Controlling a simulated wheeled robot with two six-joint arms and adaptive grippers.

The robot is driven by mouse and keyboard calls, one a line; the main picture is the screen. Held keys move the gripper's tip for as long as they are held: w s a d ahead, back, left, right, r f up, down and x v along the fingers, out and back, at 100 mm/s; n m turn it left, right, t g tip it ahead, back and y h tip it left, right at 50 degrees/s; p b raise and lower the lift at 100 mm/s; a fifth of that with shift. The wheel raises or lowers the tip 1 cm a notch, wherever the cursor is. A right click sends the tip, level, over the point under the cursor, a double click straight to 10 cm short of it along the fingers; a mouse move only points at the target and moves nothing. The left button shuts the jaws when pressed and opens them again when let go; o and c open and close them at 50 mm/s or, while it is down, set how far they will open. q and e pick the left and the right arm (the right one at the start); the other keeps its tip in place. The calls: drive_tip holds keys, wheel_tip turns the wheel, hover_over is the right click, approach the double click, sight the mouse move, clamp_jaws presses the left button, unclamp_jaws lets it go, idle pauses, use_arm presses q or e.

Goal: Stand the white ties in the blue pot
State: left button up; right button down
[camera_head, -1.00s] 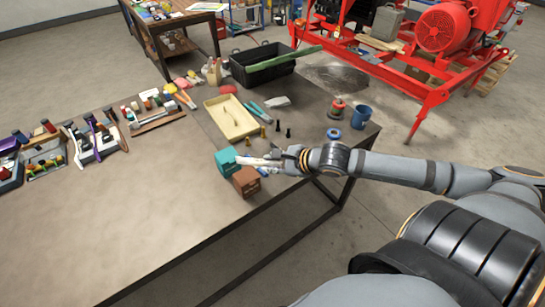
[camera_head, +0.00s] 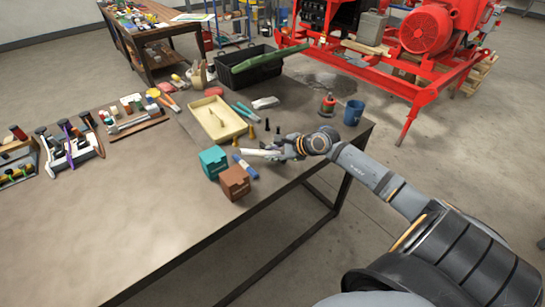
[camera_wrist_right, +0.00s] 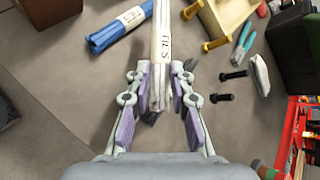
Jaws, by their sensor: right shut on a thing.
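My right gripper (camera_head: 282,150) is shut on the white ties (camera_head: 258,154), a long bundle that points left in the head view. In the right wrist view the white ties (camera_wrist_right: 162,45) lie between the fingers of my right gripper (camera_wrist_right: 160,95), with a paper label reading TIES. The bundle appears just above the bench; the exact gap cannot be told. The blue pot (camera_head: 353,112), a dark blue cup, stands upright near the bench's right end, beyond my right wrist. Its inside is hardly visible. My left gripper is not in view.
A blue ties bundle (camera_head: 245,167) lies beside the teal box (camera_head: 213,162) and brown box (camera_head: 234,183). A red spool (camera_head: 328,104) stands left of the pot. Dark bolts (camera_head: 277,135), a cream tray (camera_head: 217,131) and a black crate (camera_head: 235,80) lie beyond the gripper.

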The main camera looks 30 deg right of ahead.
drive_tip(key=shift+f, duration=0.9)
drive_tip(key=shift+f, duration=0.1)
drive_tip(key=c, duration=1.2)
unclamp_jaws()
